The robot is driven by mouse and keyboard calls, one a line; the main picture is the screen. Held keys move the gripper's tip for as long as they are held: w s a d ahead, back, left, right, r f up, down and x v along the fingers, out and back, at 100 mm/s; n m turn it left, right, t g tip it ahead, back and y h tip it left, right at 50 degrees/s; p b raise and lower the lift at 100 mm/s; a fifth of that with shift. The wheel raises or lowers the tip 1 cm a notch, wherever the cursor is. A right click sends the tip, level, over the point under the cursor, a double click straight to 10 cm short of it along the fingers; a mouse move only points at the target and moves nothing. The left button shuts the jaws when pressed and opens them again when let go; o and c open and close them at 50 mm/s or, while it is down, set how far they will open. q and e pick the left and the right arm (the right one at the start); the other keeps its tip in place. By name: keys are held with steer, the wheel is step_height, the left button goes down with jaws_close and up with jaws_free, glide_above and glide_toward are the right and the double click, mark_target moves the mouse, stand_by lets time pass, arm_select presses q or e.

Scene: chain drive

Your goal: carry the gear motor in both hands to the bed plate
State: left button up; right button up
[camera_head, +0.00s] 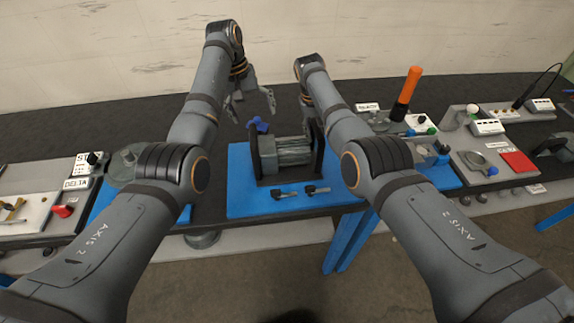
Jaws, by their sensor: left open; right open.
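The gear motor (287,151), a ribbed grey cylinder, lies level between two upright black end plates, above a blue plate (240,205). I cannot tell whether this blue plate is the bed plate. My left gripper (252,102) is open and empty, above and behind the motor's left end, apart from it. My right gripper (308,108) is near the motor's right end, further back; my own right arm hides most of its fingers.
Two small black-handled parts (286,194) lie in front of the motor. A black and orange cylinder (408,90) stands at the back right. A red panel (517,161) lies at the right.

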step_height(320, 180, up, 12)
steer(key=a, duration=0.2)
steer(key=shift+s+a+f, duration=0.15)
arm_select(q)
steer(key=shift+s, duration=0.1)
arm_select(e)
steer(key=shift+f, duration=0.1)
stand_by(0.3)
